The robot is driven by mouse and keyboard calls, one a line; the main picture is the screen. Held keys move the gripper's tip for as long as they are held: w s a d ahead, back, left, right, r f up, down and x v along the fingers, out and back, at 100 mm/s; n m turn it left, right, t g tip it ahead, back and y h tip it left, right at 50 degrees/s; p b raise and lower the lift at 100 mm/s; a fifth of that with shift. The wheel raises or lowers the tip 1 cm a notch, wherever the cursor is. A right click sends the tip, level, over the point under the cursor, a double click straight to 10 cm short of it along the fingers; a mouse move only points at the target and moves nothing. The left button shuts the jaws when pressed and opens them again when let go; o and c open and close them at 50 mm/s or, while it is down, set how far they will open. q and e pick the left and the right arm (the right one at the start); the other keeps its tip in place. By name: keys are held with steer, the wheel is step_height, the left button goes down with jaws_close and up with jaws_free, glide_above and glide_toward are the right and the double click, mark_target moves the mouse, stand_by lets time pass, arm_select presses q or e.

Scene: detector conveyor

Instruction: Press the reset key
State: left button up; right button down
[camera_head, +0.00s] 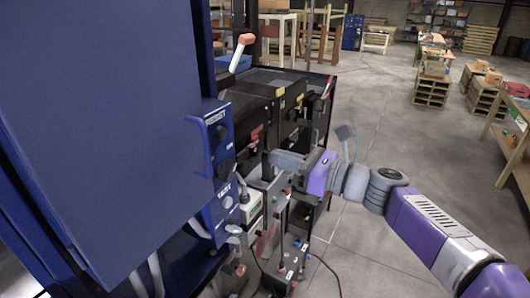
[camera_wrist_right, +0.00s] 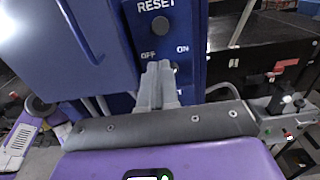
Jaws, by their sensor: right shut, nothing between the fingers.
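The reset key is a round dark button (camera_wrist_right: 160,25) just under the RESET lettering on a blue control panel. In the head view the key (camera_head: 221,132) is at the top of the panel's front. My right gripper (camera_head: 271,158) is shut and empty, to the right of the panel in the head view. In the right wrist view its closed fingertips (camera_wrist_right: 160,66) point at the panel, below the reset key and between the OFF and ON words. They partly hide the switch there. Whether they touch the panel I cannot tell. My left gripper is not in view.
The large blue cabinet (camera_head: 100,120) fills the left. A blue handle (camera_head: 197,135) sticks out beside the key. A TEST button (camera_head: 228,202) is lower on the panel. Black machinery (camera_head: 290,85) stands behind my right gripper.

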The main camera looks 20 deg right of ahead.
mark_target(223, 140)
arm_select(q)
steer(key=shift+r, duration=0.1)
arm_select(e)
steer(key=x, duration=1.2)
steer(key=shift+w+a, duration=0.25)
